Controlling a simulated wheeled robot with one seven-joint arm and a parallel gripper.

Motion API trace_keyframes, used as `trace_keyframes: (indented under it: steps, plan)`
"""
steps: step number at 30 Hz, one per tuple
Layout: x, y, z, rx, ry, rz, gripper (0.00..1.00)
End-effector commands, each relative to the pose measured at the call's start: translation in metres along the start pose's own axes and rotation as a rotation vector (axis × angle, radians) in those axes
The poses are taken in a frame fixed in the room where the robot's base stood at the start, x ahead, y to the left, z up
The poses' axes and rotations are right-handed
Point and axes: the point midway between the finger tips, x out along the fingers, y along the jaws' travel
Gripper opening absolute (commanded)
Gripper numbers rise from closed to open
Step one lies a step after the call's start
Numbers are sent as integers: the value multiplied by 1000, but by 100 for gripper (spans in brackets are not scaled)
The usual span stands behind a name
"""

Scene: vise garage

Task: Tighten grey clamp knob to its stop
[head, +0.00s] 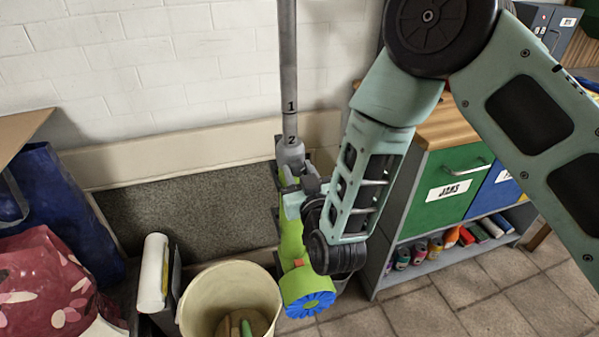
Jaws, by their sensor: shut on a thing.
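A grey pole (289,75) marked 1 and 2 stands upright in the middle of the head view. Its lower end enters a grey collar (290,151) just below the mark 2, on top of a lime-green body (291,243) with a blue ribbed wheel (309,305) at its bottom. My gripper (300,184) is just below the collar, at the upper part of the green body. It is shut on the grey clamp knob, which is mostly hidden by the fingers and my wrist. The fingertips are small and partly hidden.
A cream bucket (231,275) with sticks stands close at the left, beside a white roll (153,274) and bags (45,285). A wooden-topped cabinet (440,185) with green and blue drawers stands at the right. Floor tiles (480,300) in front are clear.

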Motion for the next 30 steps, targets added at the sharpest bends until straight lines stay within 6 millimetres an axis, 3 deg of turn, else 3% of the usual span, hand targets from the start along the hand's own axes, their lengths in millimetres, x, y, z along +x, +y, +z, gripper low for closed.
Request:
trace_keyframes:
  steps: [11, 30]
  plan:
    - [0, 0, 4, 170, 0, 1, 11]
    - [0, 1, 5, 768, 0, 6, 11]
